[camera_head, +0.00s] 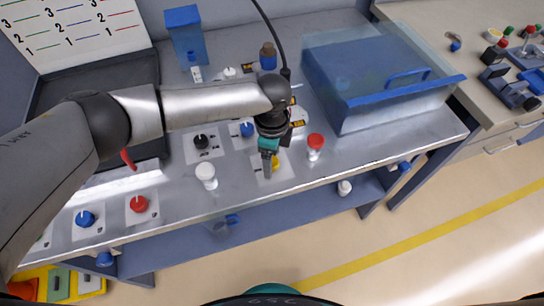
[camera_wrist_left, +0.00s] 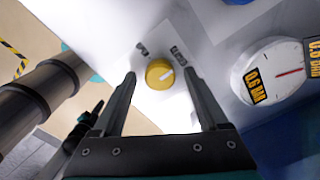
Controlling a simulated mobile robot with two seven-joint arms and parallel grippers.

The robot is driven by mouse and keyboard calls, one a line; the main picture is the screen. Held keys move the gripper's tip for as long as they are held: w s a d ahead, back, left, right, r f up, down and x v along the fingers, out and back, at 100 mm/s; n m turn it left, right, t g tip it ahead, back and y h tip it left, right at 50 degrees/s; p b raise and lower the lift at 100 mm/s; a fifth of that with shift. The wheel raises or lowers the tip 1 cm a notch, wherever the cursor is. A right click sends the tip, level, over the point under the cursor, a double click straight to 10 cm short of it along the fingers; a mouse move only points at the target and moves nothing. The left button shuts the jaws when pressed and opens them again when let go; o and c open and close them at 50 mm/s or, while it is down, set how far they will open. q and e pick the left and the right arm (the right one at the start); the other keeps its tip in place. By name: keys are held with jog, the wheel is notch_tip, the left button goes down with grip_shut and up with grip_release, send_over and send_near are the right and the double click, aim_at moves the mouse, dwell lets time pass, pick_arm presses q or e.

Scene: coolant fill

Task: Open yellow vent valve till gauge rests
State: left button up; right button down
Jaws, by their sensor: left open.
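The yellow vent valve knob (camera_head: 275,162) sits on a pale plate near the front edge of the steel bench, partly hidden by my left gripper (camera_head: 268,166). I cannot make out the gauge in the head view. My right gripper is not in view.
A red-capped white piece (camera_head: 315,146) stands right of the knob, and a white knob (camera_head: 206,175) stands left. Black (camera_head: 201,142) and blue (camera_head: 246,129) knobs lie behind. A clear blue-edged cover (camera_head: 380,75) fills the bench's right end.

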pick_arm(q)
grip_shut()
dwell(0.6)
